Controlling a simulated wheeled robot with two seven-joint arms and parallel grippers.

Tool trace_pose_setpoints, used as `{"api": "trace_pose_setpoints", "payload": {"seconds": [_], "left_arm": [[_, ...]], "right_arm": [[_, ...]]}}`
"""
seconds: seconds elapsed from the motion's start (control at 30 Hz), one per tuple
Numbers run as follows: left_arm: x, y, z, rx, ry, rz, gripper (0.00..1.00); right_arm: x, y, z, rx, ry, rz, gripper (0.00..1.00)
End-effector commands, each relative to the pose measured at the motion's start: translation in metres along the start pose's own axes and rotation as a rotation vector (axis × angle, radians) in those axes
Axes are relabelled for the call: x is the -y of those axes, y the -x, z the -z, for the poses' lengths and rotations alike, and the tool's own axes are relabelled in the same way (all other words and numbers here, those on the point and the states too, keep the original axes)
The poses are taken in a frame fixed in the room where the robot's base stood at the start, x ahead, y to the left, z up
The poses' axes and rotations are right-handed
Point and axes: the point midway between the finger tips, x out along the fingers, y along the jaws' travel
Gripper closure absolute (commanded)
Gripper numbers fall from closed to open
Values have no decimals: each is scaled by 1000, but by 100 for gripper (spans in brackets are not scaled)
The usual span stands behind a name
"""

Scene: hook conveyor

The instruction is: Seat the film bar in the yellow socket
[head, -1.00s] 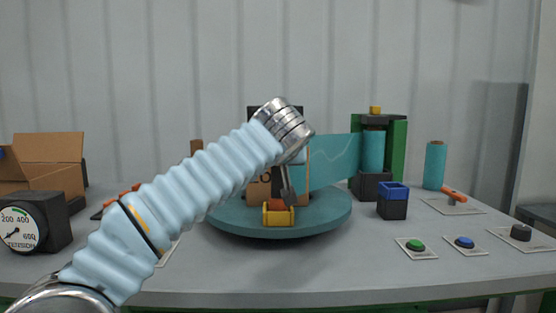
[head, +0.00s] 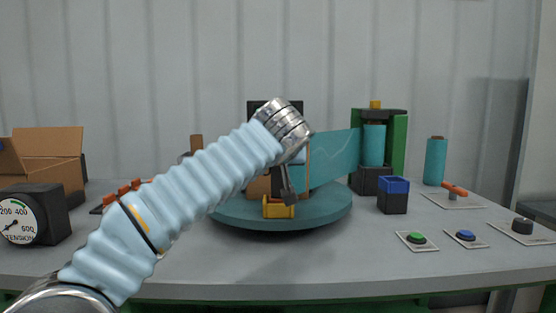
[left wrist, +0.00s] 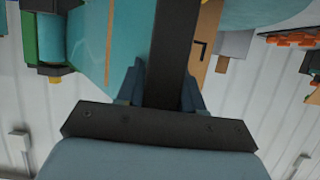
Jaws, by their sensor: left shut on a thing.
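My left gripper (head: 285,172), seen mostly from behind its wrist in the head view, is above the yellow socket. In the left wrist view its two fingers (left wrist: 164,90) are shut on the dark film bar (left wrist: 174,45). The teal film (left wrist: 125,45), with a tan stripe, runs from the bar toward the roll. In the head view the bar (head: 287,190) points down, slightly tilted, and its lower end overlaps the yellow socket (head: 271,211) on the teal turntable (head: 330,210). Whether it is inside the socket cannot be told. My right gripper is not in view.
A green roll stand (head: 398,150) holds the film roll (head: 373,145) at back right. A blue-topped black block (head: 392,197) stands right of the turntable. Buttons (head: 417,238) lie at front right. A tension gauge (head: 50,212) and cardboard box (head: 55,155) are left. The front table is clear.

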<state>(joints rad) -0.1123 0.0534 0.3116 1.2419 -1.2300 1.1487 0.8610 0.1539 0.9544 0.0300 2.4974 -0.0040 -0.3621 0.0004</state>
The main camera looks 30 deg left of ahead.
Motion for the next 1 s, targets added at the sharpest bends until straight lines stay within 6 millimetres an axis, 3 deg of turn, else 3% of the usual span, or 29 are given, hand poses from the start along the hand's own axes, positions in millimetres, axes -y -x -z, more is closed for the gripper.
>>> {"api": "trace_pose_setpoints", "payload": {"seconds": [0.03,0.2,0.6,1.0], "left_arm": [[0,0,1,-1,0,0,59],[0,0,0,-1,0,0,34],[0,3,0,-1,0,-1,34],[-1,97,1,-2,0,-4,34]], "right_arm": [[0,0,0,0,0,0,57],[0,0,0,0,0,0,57],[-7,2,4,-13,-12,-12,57],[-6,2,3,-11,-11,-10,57]]}}
